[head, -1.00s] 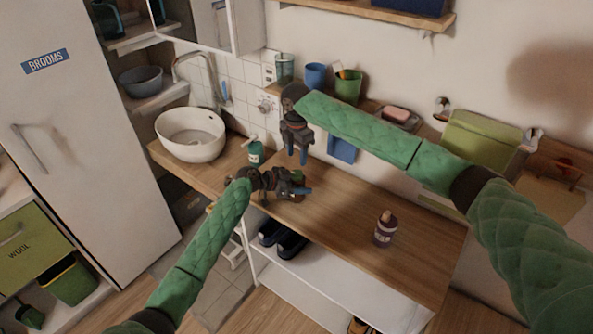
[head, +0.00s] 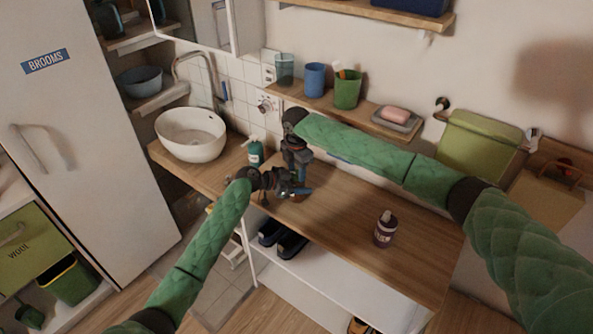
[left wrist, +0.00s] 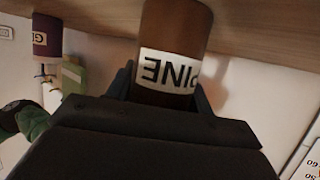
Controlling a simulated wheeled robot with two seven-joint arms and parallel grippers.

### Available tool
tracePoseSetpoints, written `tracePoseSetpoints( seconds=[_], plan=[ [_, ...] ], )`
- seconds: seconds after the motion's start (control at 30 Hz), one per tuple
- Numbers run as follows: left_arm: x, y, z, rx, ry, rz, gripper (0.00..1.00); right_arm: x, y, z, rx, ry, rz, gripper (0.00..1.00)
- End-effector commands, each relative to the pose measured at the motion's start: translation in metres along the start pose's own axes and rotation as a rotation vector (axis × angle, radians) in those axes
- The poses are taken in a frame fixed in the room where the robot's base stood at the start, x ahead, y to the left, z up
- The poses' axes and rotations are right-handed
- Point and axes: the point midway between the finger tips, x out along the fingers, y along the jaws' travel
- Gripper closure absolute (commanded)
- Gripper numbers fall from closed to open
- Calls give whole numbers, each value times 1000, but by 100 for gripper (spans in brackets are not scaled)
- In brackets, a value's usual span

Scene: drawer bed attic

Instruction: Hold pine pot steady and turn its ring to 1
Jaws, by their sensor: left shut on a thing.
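The pine pot (left wrist: 178,35) is a brown cylinder with a white PINE label, seen upside down in the left wrist view, standing against the wooden top. My left gripper (head: 296,188) is shut on it, with a finger on each side. In the head view the grippers hide nearly all of the pot, and its ring cannot be made out. My right gripper (head: 300,171) points down from above, right over the pot. Its fingers are partly hidden, so I cannot tell whether they touch the pot or how far apart they are.
A purple bottle (head: 385,229) stands on the wooden bench top (head: 340,225) to the right, with clear wood around it. A teal bottle (head: 255,153) stands behind left, near the white basin (head: 191,134). A wall shelf (head: 325,101) with cups and a soap dish (head: 396,118) runs behind my right arm.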

Motion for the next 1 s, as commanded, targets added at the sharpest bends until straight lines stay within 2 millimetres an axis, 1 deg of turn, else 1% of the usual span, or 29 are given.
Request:
tracePoseSetpoints(
  seconds=[0.03, 0.07, 0.27, 0.5, 0.7, 1.0],
  plan=[
    [0, 0, 0, 0, 0, 0, 74, 0, 0, 0, 0, 0, 0, 83],
    [0, 0, 0, 0, 0, 0, 74, 0, 0, 0, 0, 0, 0, 86],
    [0, 0, 0, 0, 0, 0, 74, 0, 0, 0, 41, 1, 1, 86],
    [0, 0, 0, 0, 0, 0, 74, 0, 1, -1, 255, 2, 1, 86],
    [0, 0, 0, 0, -1, 1, 74, -1, 1, 0, 382, 2, 1, 86],
    [0, 0, 0, 0, -1, 1, 74, -2, 1, 0, 405, 0, 2, 86]
  ],
)
